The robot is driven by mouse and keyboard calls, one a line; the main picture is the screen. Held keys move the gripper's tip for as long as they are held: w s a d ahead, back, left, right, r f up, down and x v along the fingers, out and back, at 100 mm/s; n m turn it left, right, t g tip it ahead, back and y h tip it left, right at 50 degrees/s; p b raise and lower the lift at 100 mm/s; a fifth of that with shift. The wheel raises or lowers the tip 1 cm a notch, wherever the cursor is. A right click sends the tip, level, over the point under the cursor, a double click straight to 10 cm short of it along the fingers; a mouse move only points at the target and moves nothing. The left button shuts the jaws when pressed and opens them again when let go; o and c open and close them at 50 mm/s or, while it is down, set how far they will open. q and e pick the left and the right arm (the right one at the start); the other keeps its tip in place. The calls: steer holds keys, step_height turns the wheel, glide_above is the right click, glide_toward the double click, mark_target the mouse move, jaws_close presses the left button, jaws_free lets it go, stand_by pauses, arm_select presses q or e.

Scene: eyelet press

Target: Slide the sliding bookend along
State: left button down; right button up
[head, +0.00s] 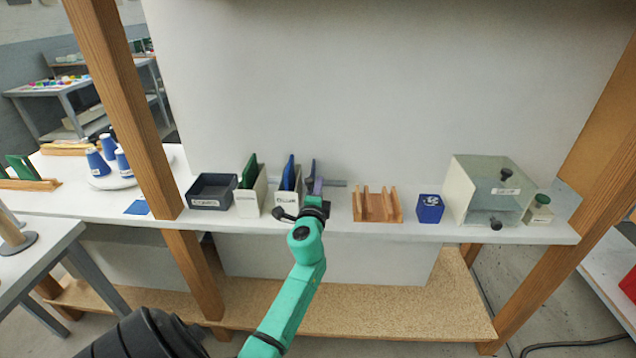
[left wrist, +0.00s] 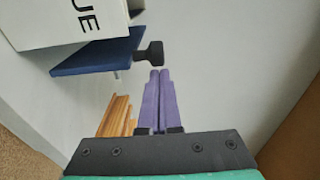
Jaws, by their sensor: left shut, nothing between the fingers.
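The sliding bookend (head: 310,172) is an upright blue-grey plate on the shelf, just right of the white box with the blue board. In the left wrist view it appears as a blue plate (left wrist: 95,55) with a black knob (left wrist: 150,54), beside the white box lettered "UE". My left gripper (head: 318,187) has purple fingers, shut together and empty. It is close to the bookend, on its right side in the head view. In the left wrist view the fingertips (left wrist: 158,75) are just short of the knob, with no clear contact. My right gripper is not in view.
White boxes (head: 250,198) with green and blue boards and a dark tray (head: 212,192) stand to the left. A wooden post (head: 125,105) rises at left.

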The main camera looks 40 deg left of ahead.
arm_select(q)
steer(key=shift+s+a, duration=0.1)
steer(key=shift+s, duration=0.05)
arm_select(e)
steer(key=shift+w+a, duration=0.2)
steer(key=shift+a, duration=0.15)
arm_select(q)
steer(key=shift+f, duration=0.1)
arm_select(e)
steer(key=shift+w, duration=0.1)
arm_select(q)
steer(key=s+a, duration=0.2)
steer(key=a, duration=0.1)
steer(key=shift+s, duration=0.1)
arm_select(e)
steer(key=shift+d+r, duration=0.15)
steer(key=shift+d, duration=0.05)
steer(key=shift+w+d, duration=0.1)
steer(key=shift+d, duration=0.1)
